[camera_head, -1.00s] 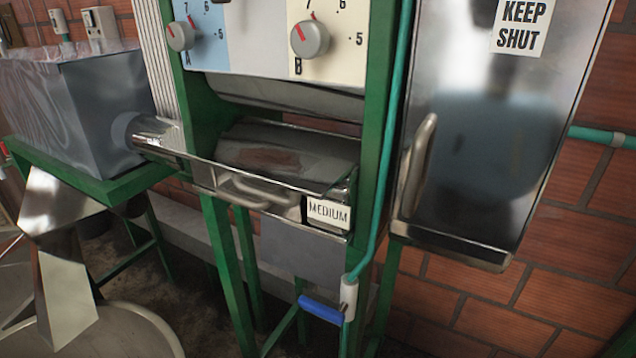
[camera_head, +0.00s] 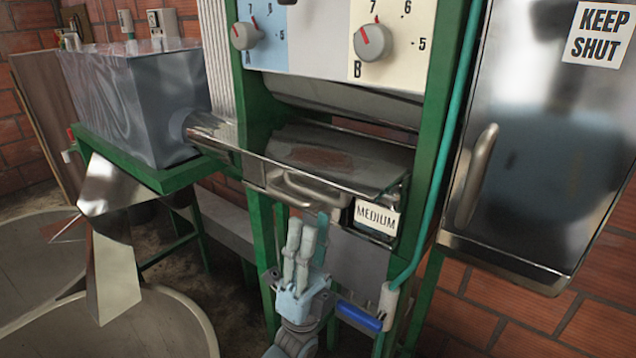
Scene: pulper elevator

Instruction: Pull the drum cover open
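What looks like the drum cover (camera_head: 340,160) is a shiny metal piece between green posts, below the dial panel. A bar handle (camera_head: 312,188) runs along its front, left of a white "MEDIUM" label (camera_head: 376,218). My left gripper (camera_head: 307,228) points upward just below and in front of this handle, with pale fingers and a teal strip beside them. My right gripper is out of view.
A metal door (camera_head: 545,140) marked "KEEP SHUT" is at right. A blue-handled valve (camera_head: 359,316) on a teal pipe is close right of my gripper. A grey metal box (camera_head: 140,100) stands on a green frame at left, above a large round basin (camera_head: 170,310).

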